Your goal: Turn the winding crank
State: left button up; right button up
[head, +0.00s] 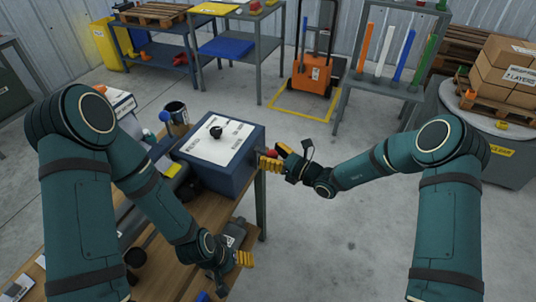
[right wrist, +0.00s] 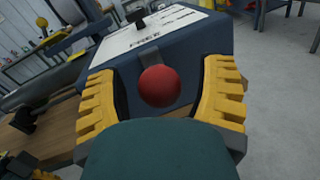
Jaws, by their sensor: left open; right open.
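A dark blue box (head: 222,182) with a white printed top and a black knob (head: 216,132) stands on the wooden bench. In the right wrist view, a round red knob (right wrist: 160,87) sits in front of the box's side (right wrist: 195,50); it looks like the crank's handle. My right gripper (head: 271,157) is at the box's right side. Its yellow fingers are open (right wrist: 160,76), one on each side of the red knob, with gaps showing. The crank's arm is mostly hidden behind the knob. My left gripper (head: 240,260) is open and empty, low over the bench's right edge.
Open concrete floor (head: 330,240) lies right of the bench. Shelves, an orange cart (head: 312,74) and cartons stand at the back.

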jog(key=shift+w+a, duration=0.3)
jog(key=shift+a, duration=0.2)
grip_shut()
